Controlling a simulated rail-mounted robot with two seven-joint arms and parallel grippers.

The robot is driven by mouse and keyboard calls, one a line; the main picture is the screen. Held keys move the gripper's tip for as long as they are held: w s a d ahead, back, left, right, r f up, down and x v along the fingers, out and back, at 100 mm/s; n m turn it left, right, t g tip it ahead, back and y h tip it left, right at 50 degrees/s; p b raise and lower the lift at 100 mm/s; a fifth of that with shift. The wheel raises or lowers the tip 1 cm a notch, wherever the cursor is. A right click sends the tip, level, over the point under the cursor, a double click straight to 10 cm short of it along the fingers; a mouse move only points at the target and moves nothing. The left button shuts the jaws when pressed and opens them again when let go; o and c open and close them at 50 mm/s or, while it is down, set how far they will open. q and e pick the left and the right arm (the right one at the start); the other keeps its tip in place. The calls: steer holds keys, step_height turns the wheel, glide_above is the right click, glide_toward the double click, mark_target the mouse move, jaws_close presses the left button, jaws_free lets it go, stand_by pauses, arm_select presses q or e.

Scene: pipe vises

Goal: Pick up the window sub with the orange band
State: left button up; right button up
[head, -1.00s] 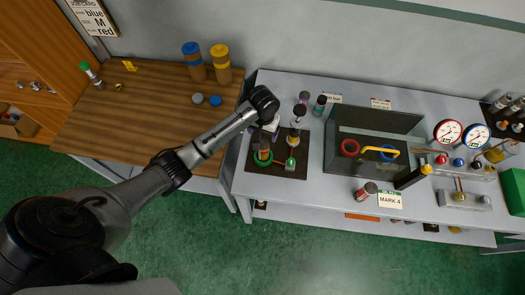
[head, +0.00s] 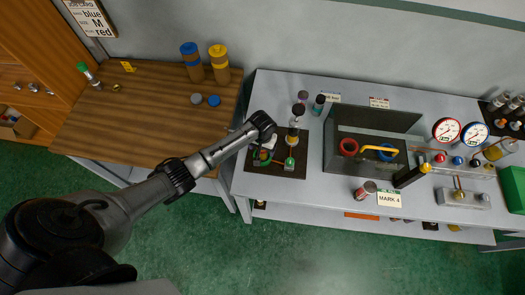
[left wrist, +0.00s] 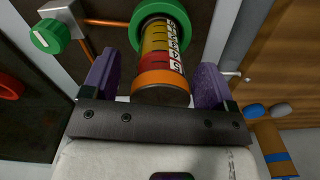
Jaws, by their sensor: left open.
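The window sub with the orange band (left wrist: 165,78) shows close up in the left wrist view. It is a short cylinder with a yellow and red lettered window and a dark end face. Its far end sits in a green ring (left wrist: 183,8). My left gripper (left wrist: 156,74) is open, with one purple finger on each side of the sub and a visible gap on both sides. In the head view my left gripper (head: 266,143) is above the dark board (head: 290,171) and mostly covers the sub. My right gripper is not in view.
A green knob (left wrist: 48,37) on a copper-coloured pipe is beside the left finger. In the head view, an open grey case (head: 345,167) with a yellow handle (head: 378,151) stands right of the board. Dark-capped cylinders (head: 318,103) stand behind it.

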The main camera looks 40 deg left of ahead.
arm_select(q)
steer(key=shift+f, duration=0.7)
steer(key=shift+r, duration=0.1)
steer(key=c, duration=1.4)
